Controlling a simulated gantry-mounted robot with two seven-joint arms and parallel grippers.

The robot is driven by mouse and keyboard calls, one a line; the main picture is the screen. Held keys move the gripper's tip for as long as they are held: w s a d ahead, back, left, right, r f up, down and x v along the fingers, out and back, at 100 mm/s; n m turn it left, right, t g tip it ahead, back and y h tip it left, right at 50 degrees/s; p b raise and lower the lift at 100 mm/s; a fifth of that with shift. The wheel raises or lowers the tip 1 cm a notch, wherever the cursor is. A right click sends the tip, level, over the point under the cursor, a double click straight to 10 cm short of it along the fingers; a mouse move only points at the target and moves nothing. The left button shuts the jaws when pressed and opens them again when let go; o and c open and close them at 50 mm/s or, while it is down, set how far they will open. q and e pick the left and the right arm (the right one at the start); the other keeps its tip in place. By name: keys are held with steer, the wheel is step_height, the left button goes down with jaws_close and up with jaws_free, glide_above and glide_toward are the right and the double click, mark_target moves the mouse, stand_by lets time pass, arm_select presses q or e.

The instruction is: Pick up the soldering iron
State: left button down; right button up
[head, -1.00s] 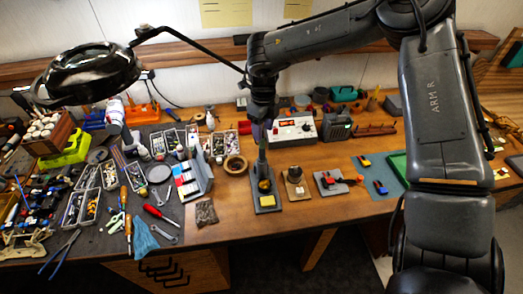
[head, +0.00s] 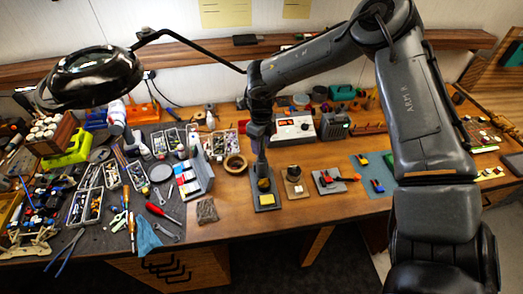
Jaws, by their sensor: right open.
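A soldering iron stand (head: 267,202) with a yellow sponge (head: 264,185) stands near the middle of the bench. The soldering iron (head: 262,167) appears to stand upright in it, its handle pointing up, mostly covered by my gripper. My right gripper (head: 260,148) points down from above at the top of the iron and is open. Whether its fingers are around the handle or just above it is too small to tell. My left gripper is not in view.
A white soldering station (head: 292,129) with a red display stands behind the stand. A small holder (head: 296,183) stands close on its right. A wooden ring bowl (head: 235,164) and a grey-white case (head: 192,178) lie to the left. A black magnifier lamp (head: 90,75) hangs at upper left.

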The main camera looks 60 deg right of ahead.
jaws_close()
steer(key=shift+r, duration=0.1)
